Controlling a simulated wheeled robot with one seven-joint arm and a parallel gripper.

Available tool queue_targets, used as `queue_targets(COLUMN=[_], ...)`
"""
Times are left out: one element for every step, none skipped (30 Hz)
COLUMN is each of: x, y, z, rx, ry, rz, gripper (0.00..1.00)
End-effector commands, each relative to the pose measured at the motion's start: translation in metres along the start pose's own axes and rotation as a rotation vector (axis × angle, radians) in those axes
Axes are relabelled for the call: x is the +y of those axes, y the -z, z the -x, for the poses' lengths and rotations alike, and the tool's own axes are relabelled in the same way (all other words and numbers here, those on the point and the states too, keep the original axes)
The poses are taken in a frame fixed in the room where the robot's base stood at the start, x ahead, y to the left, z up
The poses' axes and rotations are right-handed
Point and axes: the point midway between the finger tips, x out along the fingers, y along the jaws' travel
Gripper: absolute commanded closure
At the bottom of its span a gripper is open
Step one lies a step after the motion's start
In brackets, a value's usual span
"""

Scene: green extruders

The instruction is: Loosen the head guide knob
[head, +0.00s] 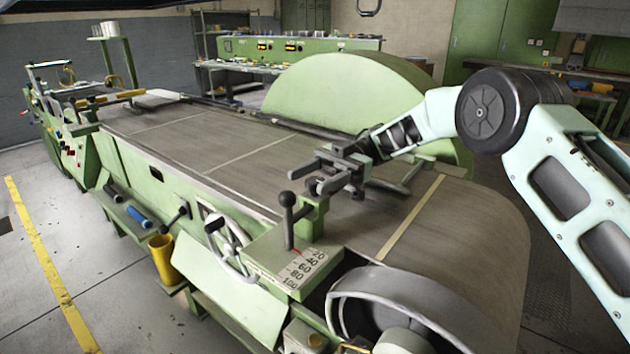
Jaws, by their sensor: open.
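My gripper (308,177) is open, its two grey fingers pointing left above the near side of the green machine's grey belt (240,145). Nothing shows between the fingers. Just below and left of it, a black ball knob (287,199) tops an upright dark lever (290,232) on a green box marked with a scale (297,268). A green bracket (313,215) stands right beside the lever, partly hidden by the gripper. I cannot tell for sure which part is the head guide knob. The gripper and the ball knob look close but apart.
A grey handwheel (228,243) and a yellow cup (166,258) are on the machine's front side. A large round green cover (345,98) rises behind the belt. A grey curved housing (395,300) is at the near end. Floor at the left is clear.

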Motion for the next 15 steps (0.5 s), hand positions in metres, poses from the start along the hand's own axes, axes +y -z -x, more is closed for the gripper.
queue_targets(x=[0.0, 0.0, 0.0, 0.0, 0.0, 0.0, 0.0, 0.0, 0.0, 0.0, 0.0, 0.0, 0.0, 0.0, 0.0], y=[0.006, 0.011, 0.018, 0.024, 0.03, 0.038, 0.044, 0.05, 0.057, 0.062, 0.067, 0.073, 0.077, 0.081, 0.085], z=[0.0, 0.0, 0.0, 0.0, 0.0, 0.0, 0.0, 0.0, 0.0, 0.0, 0.0, -0.001, -0.001, 0.0, 0.0], rx=[-0.002, -0.002, -0.003, -0.003, -0.003, -0.003, -0.003, -0.003, -0.003, -0.002, -0.002, -0.001, -0.001, -0.002, -0.002], ry=[0.0, 0.0, 0.001, 0.0, 0.0, 0.0, 0.0, 0.001, 0.001, 0.001, 0.001, 0.001, 0.0, 0.001, 0.001], rz=[0.003, 0.003, 0.004, 0.004, 0.004, 0.006, 0.005, 0.004, 0.005, 0.003, 0.004, 0.003, 0.003, 0.003, 0.003], gripper=[0.44, 0.44, 0.44, 0.44, 0.44, 0.44, 0.44, 0.44, 0.44, 0.44, 0.44, 0.44, 0.44, 0.44, 0.44])
